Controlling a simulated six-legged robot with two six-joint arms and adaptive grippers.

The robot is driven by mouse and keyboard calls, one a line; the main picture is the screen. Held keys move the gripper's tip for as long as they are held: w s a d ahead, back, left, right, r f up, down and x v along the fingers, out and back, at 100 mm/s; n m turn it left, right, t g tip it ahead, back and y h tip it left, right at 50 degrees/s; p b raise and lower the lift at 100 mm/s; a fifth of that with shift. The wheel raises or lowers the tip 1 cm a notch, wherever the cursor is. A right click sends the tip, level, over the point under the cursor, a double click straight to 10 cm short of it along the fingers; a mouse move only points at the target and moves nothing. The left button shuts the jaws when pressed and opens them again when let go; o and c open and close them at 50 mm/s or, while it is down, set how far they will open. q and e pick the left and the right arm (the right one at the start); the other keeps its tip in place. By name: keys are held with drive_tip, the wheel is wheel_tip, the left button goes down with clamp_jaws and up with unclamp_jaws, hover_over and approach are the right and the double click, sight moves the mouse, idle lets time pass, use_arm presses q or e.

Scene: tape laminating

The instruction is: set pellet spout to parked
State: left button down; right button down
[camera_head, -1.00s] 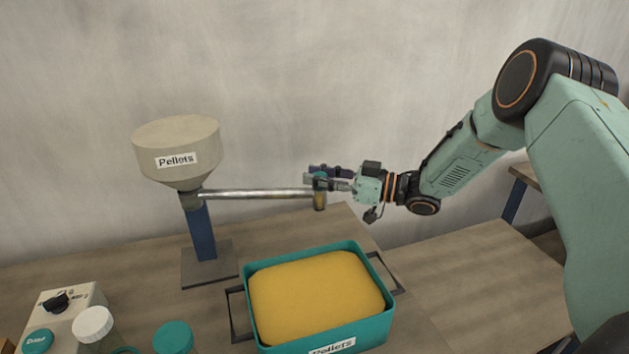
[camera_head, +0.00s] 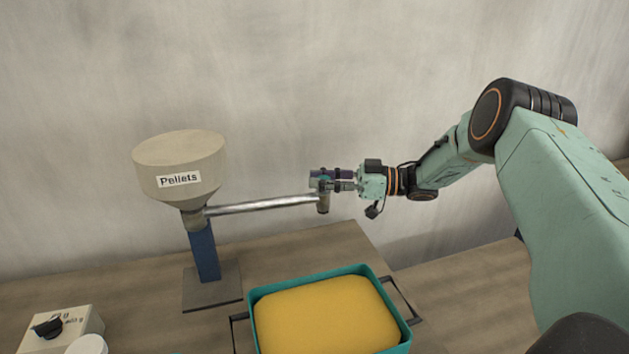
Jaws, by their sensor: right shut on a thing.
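The pellet hopper (camera_head: 180,165), a beige cone labelled "Pellets", stands on a blue post (camera_head: 204,252) at the left. Its spout, a grey metal pipe (camera_head: 262,206), reaches right from the hopper's base and ends in a short downward nozzle (camera_head: 323,205). My right gripper (camera_head: 322,182) is shut on the spout's outer end, just above the nozzle; the fingers partly hide that end. The spout end is above and behind the teal bin. My left gripper is not in view.
A teal bin (camera_head: 257,343) full of yellow pellets, with dark side handles, stands on the table in front. A control box with a black knob (camera_head: 47,327) and a white lid (camera_head: 87,345) are at the lower left. The wall is close behind.

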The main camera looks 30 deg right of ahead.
drive_tip(key=shift+d, duration=0.25)
drive_tip(key=c, duration=1.5)
unclamp_jaws()
drive_tip(key=o, duration=0.4)
drive_tip(key=shift+w+d+f, duration=0.1)
drive_tip(key=shift+d, duration=0.05)
drive_tip(key=shift+o, duration=0.2)
drive_tip(key=shift+a, duration=0.2)
drive_tip(key=v, duration=1.2)
